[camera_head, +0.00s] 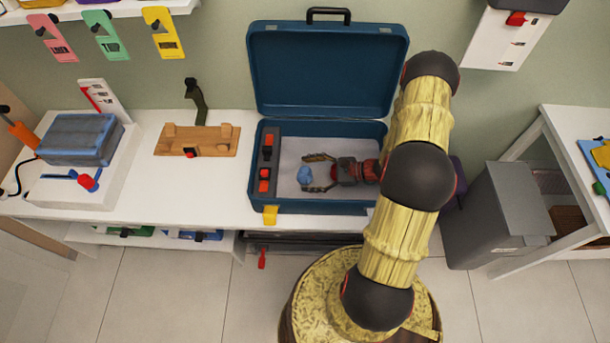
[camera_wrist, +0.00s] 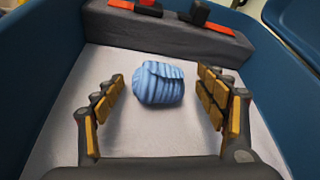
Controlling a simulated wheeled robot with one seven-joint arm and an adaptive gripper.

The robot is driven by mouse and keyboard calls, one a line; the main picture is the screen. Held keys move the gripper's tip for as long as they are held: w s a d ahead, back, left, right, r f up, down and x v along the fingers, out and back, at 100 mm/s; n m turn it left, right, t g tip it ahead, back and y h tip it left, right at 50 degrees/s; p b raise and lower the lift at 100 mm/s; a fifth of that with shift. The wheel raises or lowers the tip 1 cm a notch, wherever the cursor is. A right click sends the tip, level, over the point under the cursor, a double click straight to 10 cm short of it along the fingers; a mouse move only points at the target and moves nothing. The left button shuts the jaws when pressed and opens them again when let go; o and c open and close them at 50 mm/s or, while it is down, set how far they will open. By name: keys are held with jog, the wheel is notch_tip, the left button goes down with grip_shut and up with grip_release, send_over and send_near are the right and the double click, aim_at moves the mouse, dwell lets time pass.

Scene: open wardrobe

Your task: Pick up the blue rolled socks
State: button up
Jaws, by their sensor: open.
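The blue rolled socks (camera_head: 305,175) lie on the pale floor of an open blue case (camera_head: 322,70). In the wrist view the socks (camera_wrist: 158,83) are a ribbed light-blue bundle, a little beyond and between the fingertips. My gripper (camera_head: 319,173) is inside the case, reaching in from the right. In the wrist view its two padded fingers (camera_wrist: 160,92) are spread wide, one on each side, with visible gaps to the socks. Nothing is held.
A grey strip with red and black parts (camera_head: 265,165) runs along the case's left side. The case walls surround my gripper. A wooden block stand (camera_head: 196,140) and a blue-grey box (camera_head: 80,138) stand further left on the white table (camera_head: 150,195). A grey bin (camera_head: 500,210) stands at right.

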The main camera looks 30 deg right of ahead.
jog(key=c, duration=1.2)
jog(key=shift+r, duration=0.15)
